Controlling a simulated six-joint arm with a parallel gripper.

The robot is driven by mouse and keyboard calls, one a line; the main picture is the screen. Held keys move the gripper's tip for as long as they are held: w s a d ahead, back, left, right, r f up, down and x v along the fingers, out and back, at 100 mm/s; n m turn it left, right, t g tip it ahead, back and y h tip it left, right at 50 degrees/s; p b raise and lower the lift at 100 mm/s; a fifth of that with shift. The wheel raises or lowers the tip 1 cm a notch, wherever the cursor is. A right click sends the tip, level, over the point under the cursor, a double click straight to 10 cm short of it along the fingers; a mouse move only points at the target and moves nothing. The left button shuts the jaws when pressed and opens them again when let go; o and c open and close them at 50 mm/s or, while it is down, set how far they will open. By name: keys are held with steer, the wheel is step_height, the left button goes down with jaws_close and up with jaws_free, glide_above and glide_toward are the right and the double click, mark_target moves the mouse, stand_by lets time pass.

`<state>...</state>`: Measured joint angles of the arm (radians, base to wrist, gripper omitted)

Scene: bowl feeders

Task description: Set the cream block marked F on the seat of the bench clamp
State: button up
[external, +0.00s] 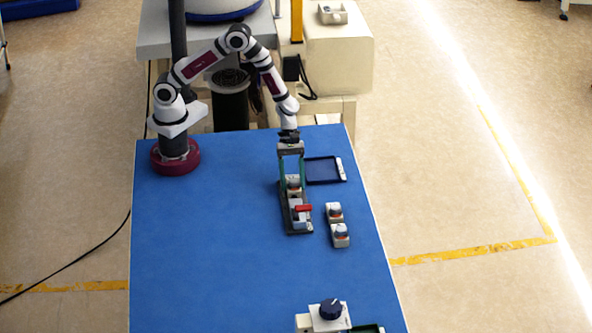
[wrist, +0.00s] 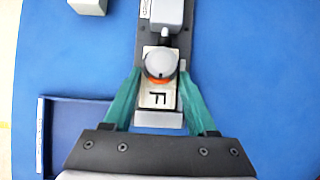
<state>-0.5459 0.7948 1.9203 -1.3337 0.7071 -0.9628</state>
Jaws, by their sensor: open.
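The cream block marked F (wrist: 157,98) has a dark letter and a round grey knob with an orange ring on top. It sits on the bench clamp (wrist: 158,119), near its end, next to a grey end piece. The clamp also shows in the external view (external: 299,227), with a dark base and a red handle. My gripper (wrist: 160,76) is open, with its green fingers on either side of the block and small gaps visible. In the external view my gripper (external: 293,186) points down over the clamp's far end, partly hiding the block.
Two similar knobbed blocks (external: 334,211) (external: 340,236) stand right of the clamp. A dark blue tray (external: 308,184) lies at the back right. A box with a dark blue knob (external: 330,309) is at the front edge. The left of the blue table (external: 205,250) is clear.

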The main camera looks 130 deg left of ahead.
steer(key=v, duration=1.2)
steer(key=s+d+r+m+g, duration=0.3)
steer(key=s+d+r+m, duration=0.4)
steer(key=d+m, duration=0.45)
steer(key=s+r+m+g+y, duration=0.1)
steer(key=s+r+m+y, duration=0.2)
steer(key=s+m, duration=1.3)
steer(key=m+y, duration=0.3)
steer(key=m, duration=0.2)
steer(key=shift+s+d+g, duration=0.25)
steer(key=shift+d+g, duration=0.1)
steer(key=shift+g, duration=0.05)
